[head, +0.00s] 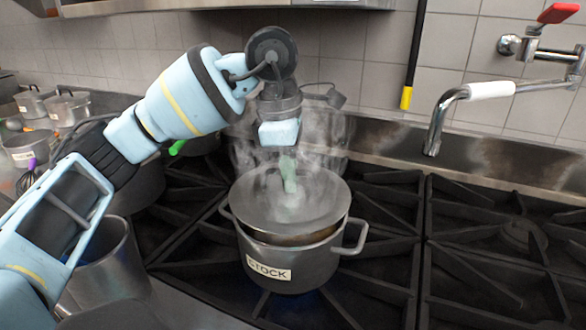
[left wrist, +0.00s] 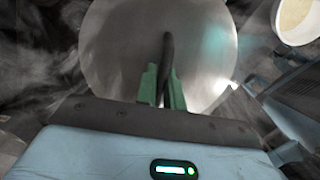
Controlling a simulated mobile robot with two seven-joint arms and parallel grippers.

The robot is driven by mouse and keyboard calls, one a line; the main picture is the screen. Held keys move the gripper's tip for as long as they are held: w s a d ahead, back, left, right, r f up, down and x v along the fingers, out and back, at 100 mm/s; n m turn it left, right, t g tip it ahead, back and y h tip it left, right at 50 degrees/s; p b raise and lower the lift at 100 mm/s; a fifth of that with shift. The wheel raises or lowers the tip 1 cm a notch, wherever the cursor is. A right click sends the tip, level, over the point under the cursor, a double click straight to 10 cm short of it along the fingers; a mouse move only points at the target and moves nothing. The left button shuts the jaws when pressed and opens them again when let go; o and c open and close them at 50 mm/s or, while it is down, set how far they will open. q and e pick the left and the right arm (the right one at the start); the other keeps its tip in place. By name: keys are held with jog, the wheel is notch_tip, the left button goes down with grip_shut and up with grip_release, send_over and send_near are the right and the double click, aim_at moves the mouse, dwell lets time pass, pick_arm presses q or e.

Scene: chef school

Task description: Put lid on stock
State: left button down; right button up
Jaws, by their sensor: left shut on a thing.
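A grey metal pot labelled STOCK (head: 290,272) stands on the stove in the head view. Its round grey lid (head: 268,206) is over the pot's mouth. A strip of brownish inside shows below the lid at the front, so the lid does not look fully seated; whether it touches the rim I cannot tell. My left gripper (head: 288,176), with green fingers, comes down from above and is shut on the lid's dark handle (left wrist: 167,48). The lid (left wrist: 205,40) fills the middle of the left wrist view. Steam blurs the lid and fingers. My right gripper is not in view.
Black stove grates (head: 490,265) spread to the right, mostly free. A metal faucet (head: 435,130) juts out at the right.

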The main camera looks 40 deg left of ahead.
pick_arm(q)
jog(key=shift+f+b, duration=0.4)
jog(key=shift+f, duration=1)
jog(key=c, duration=1.4)
grip_release()
jog(key=shift+c, duration=0.2)
jog(key=r, duration=0.2)
jog(key=r+p, duration=0.1)
jog(key=r, duration=0.5)
jog(key=shift+s+a, duration=0.25)
jog(key=shift+a, duration=0.15)
jog(key=shift+f, duration=0.1)
